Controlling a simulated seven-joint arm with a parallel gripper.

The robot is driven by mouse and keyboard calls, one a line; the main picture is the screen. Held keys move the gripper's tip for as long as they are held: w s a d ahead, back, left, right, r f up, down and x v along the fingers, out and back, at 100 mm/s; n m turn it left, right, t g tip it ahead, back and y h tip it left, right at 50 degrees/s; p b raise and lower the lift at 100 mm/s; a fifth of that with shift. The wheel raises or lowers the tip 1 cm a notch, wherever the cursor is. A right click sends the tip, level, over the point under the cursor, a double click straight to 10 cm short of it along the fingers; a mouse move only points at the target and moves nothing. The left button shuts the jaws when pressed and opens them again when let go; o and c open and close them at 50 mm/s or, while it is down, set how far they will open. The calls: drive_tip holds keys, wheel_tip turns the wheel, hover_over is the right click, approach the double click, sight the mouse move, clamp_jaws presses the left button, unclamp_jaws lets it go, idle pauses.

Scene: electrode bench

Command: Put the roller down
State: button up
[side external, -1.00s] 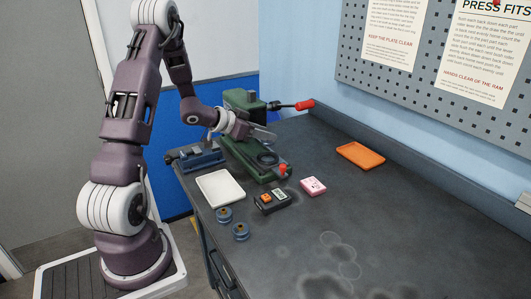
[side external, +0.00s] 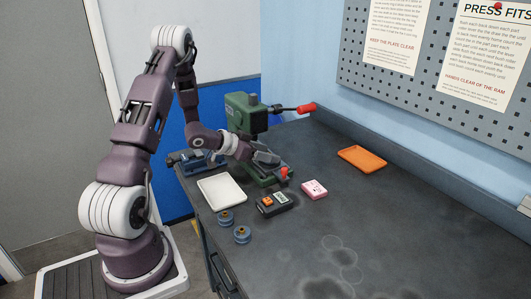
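Two blue rollers, a rear one (side external: 225,217) and a front one (side external: 242,235), stand apart on the bench near its left edge, in front of the white tray. My gripper (side external: 268,158) is low at the green arbor press (side external: 247,113), over the area of its base and pointing right. The fingers are small and dark against the press. I cannot tell whether they are open or shut, or whether a roller is between them. My gripper hides part of the press base.
A white tray (side external: 222,201) lies left of the press, with a blue vise (side external: 190,162) behind it. A black box with an orange button (side external: 274,204) and a pink box (side external: 314,189) lie in front of the press. An orange tray (side external: 362,166) is farther right. The front right bench is clear.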

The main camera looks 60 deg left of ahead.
drive_tip(key=r+v, duration=0.1)
drive_tip(key=v, duration=1.1)
drive_tip(key=w+d+r+n+g+y, duration=0.1)
drive_tip(key=d+r+g+y, duration=0.3)
drive_tip(key=d+r, duration=0.65)
drive_tip(key=s+d+r+m+g+h, duration=0.1)
drive_tip(key=s+d+h, duration=0.3)
drive_tip(key=s+d, duration=1.3)
drive_tip(key=shift+s+d+r+g, duration=0.25)
drive_tip(key=shift+d+r+g, duration=0.1)
drive_tip(key=shift+d+g, duration=0.35)
